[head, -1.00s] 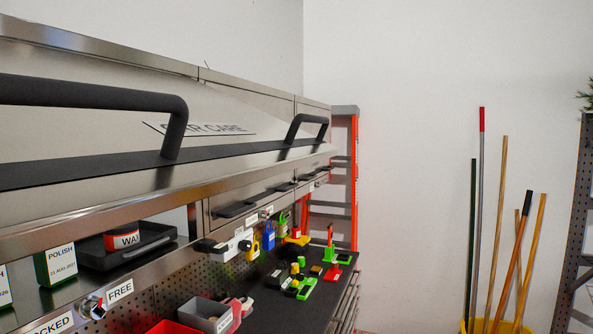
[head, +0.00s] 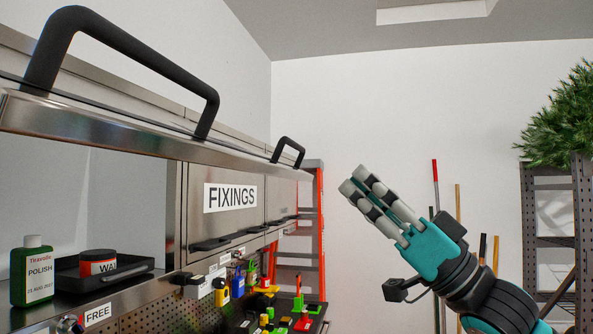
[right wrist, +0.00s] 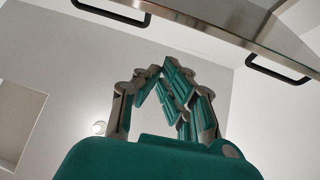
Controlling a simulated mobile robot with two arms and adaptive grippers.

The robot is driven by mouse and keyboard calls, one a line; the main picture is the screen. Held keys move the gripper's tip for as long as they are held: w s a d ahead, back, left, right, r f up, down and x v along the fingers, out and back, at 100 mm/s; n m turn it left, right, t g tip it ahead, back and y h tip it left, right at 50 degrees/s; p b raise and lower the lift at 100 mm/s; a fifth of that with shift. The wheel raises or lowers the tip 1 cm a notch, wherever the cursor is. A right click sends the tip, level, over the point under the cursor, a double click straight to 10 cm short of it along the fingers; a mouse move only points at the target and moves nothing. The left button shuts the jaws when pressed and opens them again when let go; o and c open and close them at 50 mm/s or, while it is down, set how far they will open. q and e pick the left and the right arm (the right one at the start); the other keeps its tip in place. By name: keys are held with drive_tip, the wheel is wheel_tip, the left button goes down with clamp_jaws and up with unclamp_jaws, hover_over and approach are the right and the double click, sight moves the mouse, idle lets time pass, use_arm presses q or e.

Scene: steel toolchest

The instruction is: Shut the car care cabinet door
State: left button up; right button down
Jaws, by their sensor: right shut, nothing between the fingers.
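The car care cabinet door (head: 130,140) stands raised and open at the upper left in the head view, seen nearly edge-on. Its black bar handle (head: 150,65) is on top. Below it the cabinet bay is open, with a green polish bottle (head: 32,272) and a wax tin (head: 98,262) inside. My right gripper (head: 354,180) is shut and empty, in free air to the right of the door and apart from it. In the right wrist view the gripper (right wrist: 165,95) is below a steel door edge (right wrist: 210,35) with black handles. My left gripper is out of view.
The closed FIXINGS cabinet (head: 228,205) is beside the open bay. An orange ladder (head: 320,230) stands behind the chest. Poles (head: 458,215) and a grey shelf (head: 530,220) with a plant (head: 560,120) are at the right. Tools lie on the worktop below.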

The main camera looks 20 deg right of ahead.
drive_tip(key=s+a+r+n+g+y, duration=0.1)
drive_tip(key=s+a+n+g+y, duration=0.15)
drive_tip(key=s, duration=0.35)
drive_tip(key=p+x, duration=0.8)
drive_tip(key=x, duration=0.3)
drive_tip(key=shift+g, duration=0.25)
drive_tip(key=f, duration=0.3)
drive_tip(key=w+a+f, duration=0.1)
drive_tip(key=shift+f, duration=0.25)
